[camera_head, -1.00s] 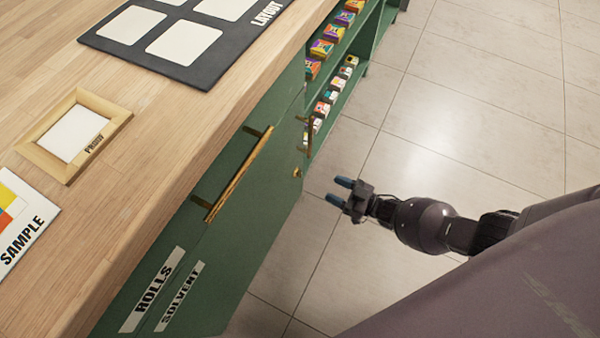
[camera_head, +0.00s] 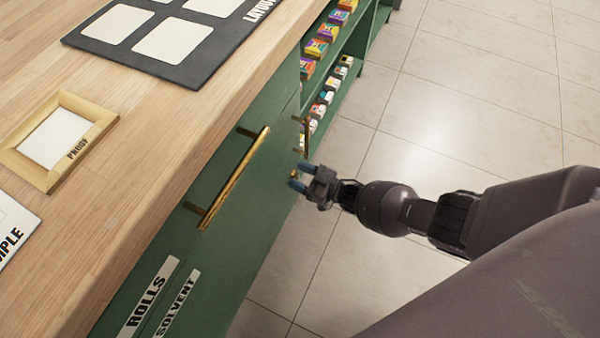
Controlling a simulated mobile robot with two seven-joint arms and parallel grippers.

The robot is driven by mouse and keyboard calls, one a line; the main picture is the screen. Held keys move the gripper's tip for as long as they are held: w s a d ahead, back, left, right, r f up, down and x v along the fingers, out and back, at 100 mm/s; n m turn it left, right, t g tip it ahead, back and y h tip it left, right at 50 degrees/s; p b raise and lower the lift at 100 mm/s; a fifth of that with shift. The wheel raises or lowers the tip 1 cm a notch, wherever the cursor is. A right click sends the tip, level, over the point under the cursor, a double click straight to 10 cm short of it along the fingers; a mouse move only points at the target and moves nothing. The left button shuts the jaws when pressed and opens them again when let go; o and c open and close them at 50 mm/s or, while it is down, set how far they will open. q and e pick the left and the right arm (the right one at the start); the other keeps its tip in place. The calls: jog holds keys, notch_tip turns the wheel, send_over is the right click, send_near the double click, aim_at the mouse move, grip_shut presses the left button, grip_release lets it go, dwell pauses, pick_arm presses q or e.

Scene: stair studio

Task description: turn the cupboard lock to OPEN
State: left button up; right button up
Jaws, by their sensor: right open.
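The green cupboard (camera_head: 240,225) stands under the wooden worktop, with a long brass bar handle (camera_head: 236,178) on its front. A small brass lock knob (camera_head: 294,174) shows on the cupboard front right at my right gripper. My left gripper is not in view.
A second, upright brass handle (camera_head: 306,136) is close above the gripper. Shelves with small colourful boxes (camera_head: 317,49) lie beyond. The worktop (camera_head: 150,175) holds a framed card (camera_head: 58,143) and a dark layout board (camera_head: 190,75). The tiled floor (camera_head: 440,110) is clear.

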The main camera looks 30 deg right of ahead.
jog(key=c, duration=0.8)
